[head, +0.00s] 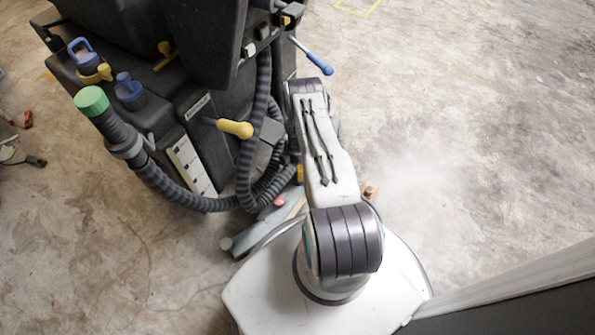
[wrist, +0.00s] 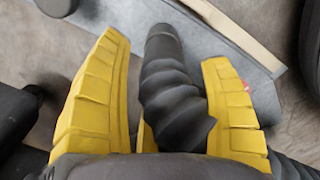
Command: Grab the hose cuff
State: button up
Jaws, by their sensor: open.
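In the wrist view, a dark corrugated hose (wrist: 172,95) lies between the two yellow fingers of my gripper (wrist: 164,50). Its smoother dark end section, which looks like a cuff (wrist: 162,42), shows at the fingertips. My gripper is open, with a gap left of the hose and the right finger close beside it. Whether the right finger touches it is unclear. In the head view, my arm mostly hides the gripper; a small yellow part shows beside it. The machine's hose (head: 180,197) there curves left to a dark cuff with a green end (head: 92,101).
A large dark floor-cleaning machine (head: 212,45) stands close at the left, with a yellow-handled lever (head: 234,128) and a blue-handled lever (head: 313,59) sticking out. A grey base part (wrist: 235,60) lies beyond the fingers. Open concrete floor (head: 470,120) spreads to the right.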

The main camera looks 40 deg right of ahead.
jog(key=shift+s+f+b, duration=0.15)
jog(key=shift+f+b, duration=0.55)
jog(key=shift+f, duration=0.65)
jog(key=shift+s+f+b, duration=0.1)
jog(key=shift+f+b, duration=0.55)
jog(key=shift+f, duration=0.7)
jog(key=shift+c, duration=0.4)
jog(key=c, duration=1.2)
